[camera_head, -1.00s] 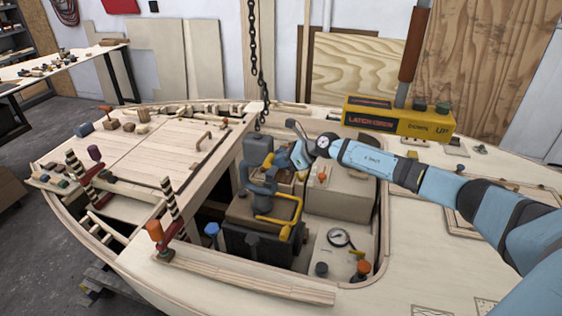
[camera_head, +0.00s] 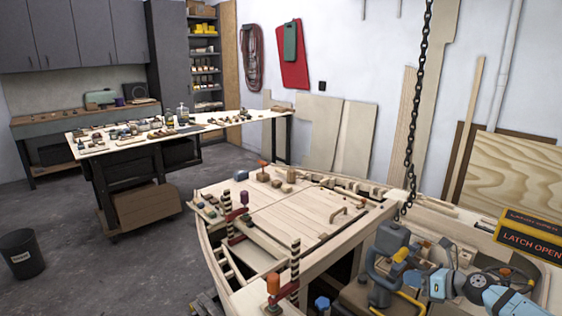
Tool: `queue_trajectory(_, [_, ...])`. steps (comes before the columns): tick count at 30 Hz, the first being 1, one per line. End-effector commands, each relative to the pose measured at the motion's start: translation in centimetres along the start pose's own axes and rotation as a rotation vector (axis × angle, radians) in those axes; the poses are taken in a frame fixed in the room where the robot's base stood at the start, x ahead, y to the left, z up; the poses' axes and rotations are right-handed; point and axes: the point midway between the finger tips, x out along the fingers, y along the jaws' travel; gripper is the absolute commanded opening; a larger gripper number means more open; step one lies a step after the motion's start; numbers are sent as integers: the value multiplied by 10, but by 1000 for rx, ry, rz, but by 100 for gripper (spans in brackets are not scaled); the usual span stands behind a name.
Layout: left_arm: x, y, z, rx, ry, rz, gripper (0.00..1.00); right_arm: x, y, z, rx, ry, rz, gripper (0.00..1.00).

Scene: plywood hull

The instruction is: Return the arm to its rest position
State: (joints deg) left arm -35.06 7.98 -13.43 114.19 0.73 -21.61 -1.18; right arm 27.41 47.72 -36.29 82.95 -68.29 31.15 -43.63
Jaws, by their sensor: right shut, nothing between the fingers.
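My right arm comes in from the lower right, light blue with dark joints. My right gripper (camera_head: 424,281) points left at the lower right of the head view. It is shut and empty. It stands in front of the grey-blue engine unit with yellow piping (camera_head: 390,240) in the hull's opening; I cannot tell how large the gap between them is. The arm is cut off by the lower right edge of the picture. My left gripper is not in view.
The plywood hull (camera_head: 320,215) carries clamps and small blocks. A chain (camera_head: 411,130) hangs above the engine opening. A yellow "LATCH OPEN" box (camera_head: 528,240) stands at the right. A workbench (camera_head: 235,122) with parts and a dark bin (camera_head: 20,255) are at the left, with open floor between.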

Motion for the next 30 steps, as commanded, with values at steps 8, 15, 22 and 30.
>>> queue_trajectory(8, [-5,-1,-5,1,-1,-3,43,42,124,-102,897,-277,134,0])
queue_trajectory(15, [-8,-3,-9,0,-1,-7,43,22,190,-187,1734,-463,96,0])
queue_trajectory(22, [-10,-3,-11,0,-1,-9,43,-18,240,-266,2430,-614,-37,0])
queue_trajectory(30, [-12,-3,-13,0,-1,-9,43,-56,281,-319,2903,-734,-179,0])
